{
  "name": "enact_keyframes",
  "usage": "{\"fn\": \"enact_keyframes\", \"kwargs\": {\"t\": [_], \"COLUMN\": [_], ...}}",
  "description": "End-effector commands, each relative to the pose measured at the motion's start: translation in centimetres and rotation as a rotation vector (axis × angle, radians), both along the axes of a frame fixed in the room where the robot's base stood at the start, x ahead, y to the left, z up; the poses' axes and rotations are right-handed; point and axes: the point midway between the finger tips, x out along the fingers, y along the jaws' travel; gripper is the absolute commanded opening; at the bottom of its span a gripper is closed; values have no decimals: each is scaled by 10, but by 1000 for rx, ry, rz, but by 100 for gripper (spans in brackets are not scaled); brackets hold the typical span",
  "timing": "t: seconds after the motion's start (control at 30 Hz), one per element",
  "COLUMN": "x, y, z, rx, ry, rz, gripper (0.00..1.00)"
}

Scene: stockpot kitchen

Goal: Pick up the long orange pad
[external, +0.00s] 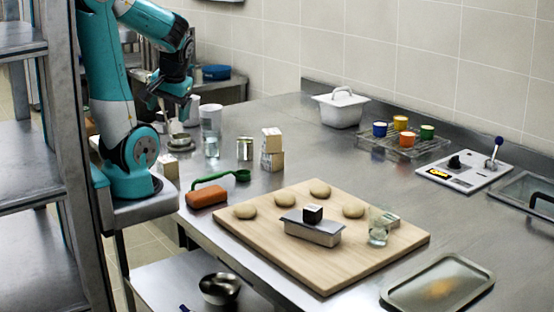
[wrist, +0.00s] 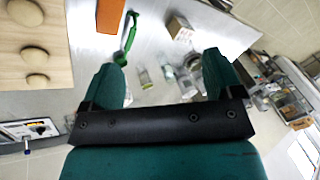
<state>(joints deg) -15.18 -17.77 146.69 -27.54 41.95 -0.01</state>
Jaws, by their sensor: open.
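The long orange pad (external: 206,196) lies on the steel worktop, just left of the wooden board's corner. It also shows at the top edge of the wrist view (wrist: 110,15), partly cut off. A green spoon-like tool (external: 222,177) lies right behind the pad in the external view; I cannot tell whether they touch. My gripper (wrist: 163,75) is open and empty, its two green fingers spread apart. In the external view my gripper (external: 176,112) is raised above the back left of the worktop, well away from the pad.
The wooden board (external: 365,262) holds several round dough pieces, a lidded metal tin (external: 313,232) with a dark cube on it, and a glass (external: 379,227). The worktop's front edge is close to the pad.

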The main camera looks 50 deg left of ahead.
Motion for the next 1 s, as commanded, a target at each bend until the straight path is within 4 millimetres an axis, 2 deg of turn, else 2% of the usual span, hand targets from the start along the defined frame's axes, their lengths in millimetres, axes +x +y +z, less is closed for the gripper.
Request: {"fn": "enact_keyframes", "kwargs": {"t": [0.33,0.37,0.4,0.43,0.7,0.87,1.0], "x": [0,0,0,0,1,23,57], "y": [0,0,0,0,0,4,8], "z": [0,0,0,0,0,-5,-27], "rx": [0,0,0,0,-2,-45,-143], "ry": [0,0,0,0,3,59,121], "rz": [0,0,0,0,-6,-113,-301], "gripper": [86,83,74,70,70,70,70]}}
